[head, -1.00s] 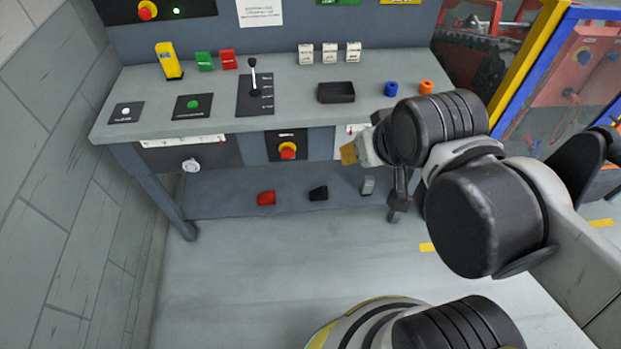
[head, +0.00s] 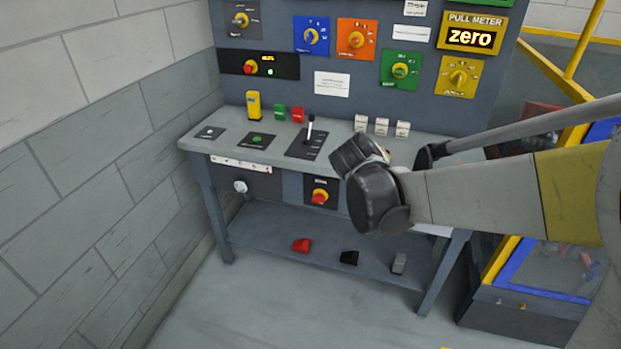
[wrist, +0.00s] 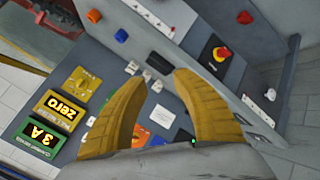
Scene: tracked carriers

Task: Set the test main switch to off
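A red rotary knob with a yellow surround (head: 319,197) sits on a dark plate on the bench's front, below the top. It also shows in the wrist view (wrist: 221,54), beyond my fingers and to their right. A second red-and-yellow knob (head: 250,68) is on a black strip of the back board, beside a lit green lamp. The labels are too small to read, so I cannot tell which is the test main switch. My gripper (wrist: 152,76) is open and empty, its yellow fingers apart and touching nothing. In the head view my wrist hides the fingers.
The bench top (head: 228,146) carries an upright lever (head: 310,130), a yellow block (head: 253,105) and several small blocks. The back board holds coloured dials and a meter reading "zero" (head: 471,39). Red (head: 301,245) and black pieces lie on the lower shelf. A wall stands left.

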